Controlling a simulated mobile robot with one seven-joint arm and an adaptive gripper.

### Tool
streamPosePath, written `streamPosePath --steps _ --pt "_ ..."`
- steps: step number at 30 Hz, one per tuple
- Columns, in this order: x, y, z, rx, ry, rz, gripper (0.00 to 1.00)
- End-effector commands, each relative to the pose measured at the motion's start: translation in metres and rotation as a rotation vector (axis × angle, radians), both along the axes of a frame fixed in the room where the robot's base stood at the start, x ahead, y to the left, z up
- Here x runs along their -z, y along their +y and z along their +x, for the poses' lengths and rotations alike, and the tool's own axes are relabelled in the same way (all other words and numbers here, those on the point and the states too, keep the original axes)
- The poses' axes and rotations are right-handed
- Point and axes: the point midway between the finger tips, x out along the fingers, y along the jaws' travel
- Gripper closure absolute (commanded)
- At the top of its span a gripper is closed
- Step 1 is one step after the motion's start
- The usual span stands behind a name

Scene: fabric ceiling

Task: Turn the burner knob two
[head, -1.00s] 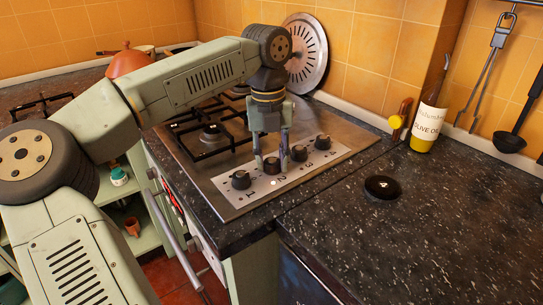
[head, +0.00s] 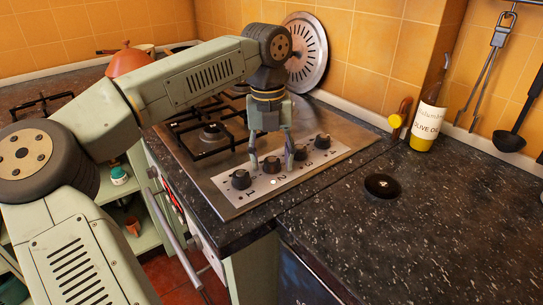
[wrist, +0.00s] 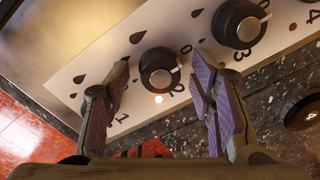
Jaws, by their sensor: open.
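Burner knob two (head: 272,165) is a black round knob on the hob's pale control strip, beside the printed 2. In the wrist view knob two (wrist: 155,68) shows a white mark on its right side, and a small lit dot glows just below it. My gripper (head: 271,160) points down over this knob, with one finger on each side. In the wrist view my gripper (wrist: 160,78) is open, with gaps between both finger pads and the knob. How far the fingertips are above the strip is hard to tell.
Knob one (head: 241,179) is close on the left, and knob three (head: 299,153) close on the right. Knob four (head: 322,141) is farther along the strip. A black round disc (head: 382,187) and an oil bottle (head: 428,120) stand on the dark counter at right.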

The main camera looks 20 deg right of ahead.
Motion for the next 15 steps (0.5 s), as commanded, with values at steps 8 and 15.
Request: streamPosePath --steps 8,15 --pt "-0.001 0.0 0.0 0.0 0.0 0.0 0.49" --pt "-0.034 0.001 0.001 -0.003 -0.003 0.0 0.49"
